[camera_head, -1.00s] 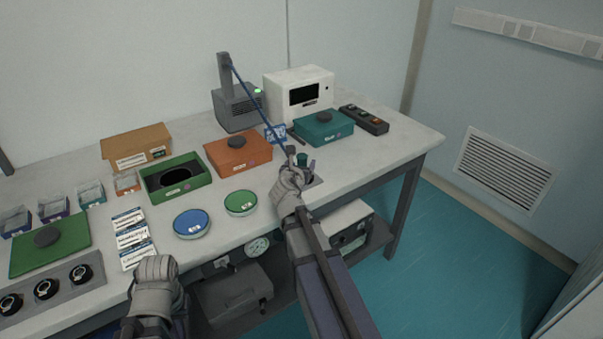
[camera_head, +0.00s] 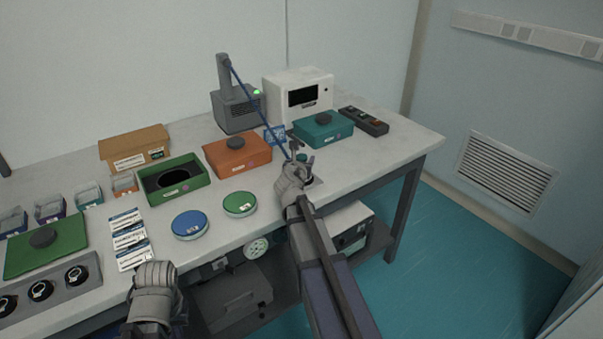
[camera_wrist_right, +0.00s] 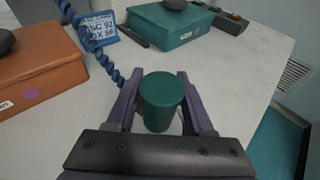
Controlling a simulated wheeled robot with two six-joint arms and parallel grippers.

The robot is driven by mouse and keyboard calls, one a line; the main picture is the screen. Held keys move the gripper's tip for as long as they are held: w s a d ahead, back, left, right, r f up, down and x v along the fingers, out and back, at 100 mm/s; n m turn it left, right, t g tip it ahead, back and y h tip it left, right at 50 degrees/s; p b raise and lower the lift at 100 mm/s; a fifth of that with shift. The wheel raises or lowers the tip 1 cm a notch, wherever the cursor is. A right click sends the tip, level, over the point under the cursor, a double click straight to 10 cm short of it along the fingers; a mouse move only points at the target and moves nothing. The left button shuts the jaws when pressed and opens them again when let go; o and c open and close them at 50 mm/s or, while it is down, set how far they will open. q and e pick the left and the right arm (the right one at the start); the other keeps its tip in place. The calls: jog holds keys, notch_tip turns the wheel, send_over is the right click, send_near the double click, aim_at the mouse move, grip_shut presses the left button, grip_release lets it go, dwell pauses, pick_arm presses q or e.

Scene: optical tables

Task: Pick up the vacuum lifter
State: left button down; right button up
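The vacuum lifter shows as a dark green cylinder (camera_wrist_right: 161,100) upright between the fingers of my right gripper (camera_wrist_right: 158,85) in the right wrist view. A pale part shows at its lower end. A blue coiled hose (camera_wrist_right: 95,45) runs down behind the left finger; its lower end is hidden. In the head view the lifter's green top (camera_head: 302,157) shows between the fingers of my right gripper (camera_head: 301,153), near the table's front edge. The fingers stand apart around it, with narrow gaps low down. My left gripper (camera_head: 155,275) is low at the front; its fingers are hard to make out.
A grey pump unit (camera_head: 238,108) with a post carries the hose. An orange box (camera_head: 238,155) is left of the lifter, a teal box (camera_head: 323,130) behind it. Green (camera_head: 239,204) and blue (camera_head: 190,224) round dishes lie left of my right arm. Bare tabletop lies to the right.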

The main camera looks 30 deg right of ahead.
grip_shut()
jog(key=shift+r, duration=0.15)
dwell(0.5)
notch_tip(320, 180, up, 10)
jog(key=p, duration=1)
